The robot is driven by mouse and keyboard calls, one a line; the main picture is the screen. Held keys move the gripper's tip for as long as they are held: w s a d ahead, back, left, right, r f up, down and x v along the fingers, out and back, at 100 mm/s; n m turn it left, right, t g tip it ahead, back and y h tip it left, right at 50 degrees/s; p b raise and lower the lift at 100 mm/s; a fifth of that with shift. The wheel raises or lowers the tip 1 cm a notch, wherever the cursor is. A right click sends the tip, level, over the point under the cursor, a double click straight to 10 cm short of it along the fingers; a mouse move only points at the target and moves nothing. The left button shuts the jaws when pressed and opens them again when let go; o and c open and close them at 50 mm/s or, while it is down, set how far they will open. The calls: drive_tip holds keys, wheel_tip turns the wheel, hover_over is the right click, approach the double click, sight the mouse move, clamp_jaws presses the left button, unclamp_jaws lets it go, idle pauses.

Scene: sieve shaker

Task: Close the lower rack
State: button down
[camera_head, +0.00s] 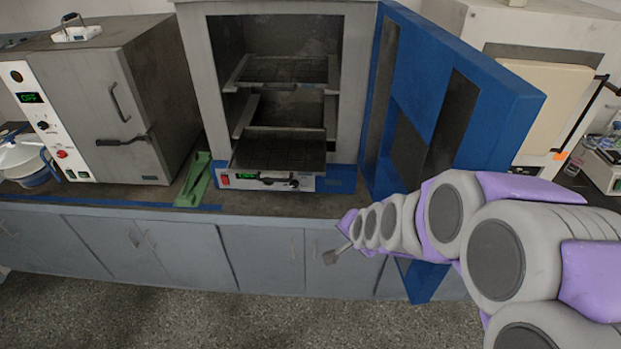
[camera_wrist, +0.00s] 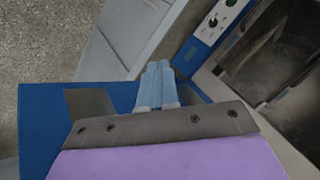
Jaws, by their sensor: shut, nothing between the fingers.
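The oven (camera_head: 357,100) stands open on the counter. Its lower rack (camera_head: 278,152) is a dark grid tray that sticks out of the opening, over the front control panel (camera_head: 265,181). The upper rack (camera_head: 285,70) sits inside the chamber. My gripper (camera_head: 333,256) is below and to the right of the lower rack, in front of the cabinet doors, apart from the rack. In the wrist view its pale blue fingers (camera_wrist: 158,66) are together with nothing between them. The oven's panel (camera_wrist: 213,32) shows there beyond the fingertips, at the upper right.
The open blue oven door (camera_head: 455,85) stands to the right, behind my arm, and its lower corner hangs below the counter edge. A green object (camera_head: 194,182) lies left of the oven. A closed grey oven (camera_head: 95,110) stands further left.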

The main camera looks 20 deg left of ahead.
drive_tip(key=w+a+f+m+t+p, duration=0.1)
drive_tip(key=w+a+f+m+t, duration=0.3)
drive_tip(key=w+a, duration=0.4)
drive_tip(key=m+t+p, duration=0.2)
drive_tip(key=m+t, duration=0.4)
drive_tip(key=t, duration=0.1)
approach(311, 174)
drive_tip(key=shift+y, duration=0.3)
drive_tip(key=x, duration=0.6)
drive_tip(key=shift+w+f+p, duration=0.2)
drive_tip(key=shift+w+p, duration=0.1)
drive_tip(key=shift+w, duration=0.1)
drive_tip(key=shift+w, duration=0.15)
